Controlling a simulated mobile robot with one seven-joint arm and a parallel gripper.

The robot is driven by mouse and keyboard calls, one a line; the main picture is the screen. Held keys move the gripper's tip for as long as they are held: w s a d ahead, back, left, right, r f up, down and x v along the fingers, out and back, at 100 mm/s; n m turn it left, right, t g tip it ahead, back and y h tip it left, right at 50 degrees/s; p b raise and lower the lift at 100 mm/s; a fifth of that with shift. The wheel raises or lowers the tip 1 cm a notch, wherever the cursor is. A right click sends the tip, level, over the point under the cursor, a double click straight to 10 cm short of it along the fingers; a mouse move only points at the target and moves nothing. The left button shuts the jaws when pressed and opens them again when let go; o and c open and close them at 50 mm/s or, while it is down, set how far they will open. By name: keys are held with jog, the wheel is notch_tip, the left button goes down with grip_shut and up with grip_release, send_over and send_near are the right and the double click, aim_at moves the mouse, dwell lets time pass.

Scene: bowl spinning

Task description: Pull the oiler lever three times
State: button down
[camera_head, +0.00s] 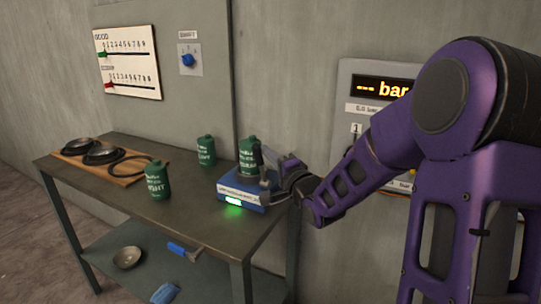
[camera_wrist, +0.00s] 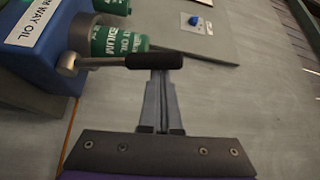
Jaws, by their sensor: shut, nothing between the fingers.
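The oiler is a blue box (camera_head: 232,185) with a lit green display, at the right end of the table. A green can (camera_head: 247,150) stands on it. In the wrist view, the blue box (camera_wrist: 45,45) is at upper left. Its lever (camera_wrist: 100,62) is a metal rod with a black grip (camera_wrist: 150,61) that points right. My gripper (camera_wrist: 160,74) is shut and empty. Its fingertips are at the black grip and seem to meet or overlap it; contact cannot be told. In the head view, my gripper (camera_head: 272,174) is at the oiler's right side.
The table (camera_head: 200,208) also bears two green cans (camera_head: 158,180) (camera_head: 206,150) and a wooden board (camera_head: 128,178) with dark bowls. A bowl (camera_head: 127,257) and a blue-handled brush (camera_head: 184,249) lie on the lower shelf. A wall panel (camera_head: 352,135) stands behind my arm.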

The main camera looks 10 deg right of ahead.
jog(key=shift+s+a+f, duration=0.5)
jog(key=shift+s+a, duration=0.2)
jog(key=shift+s, duration=0.1)
dwell(0.4)
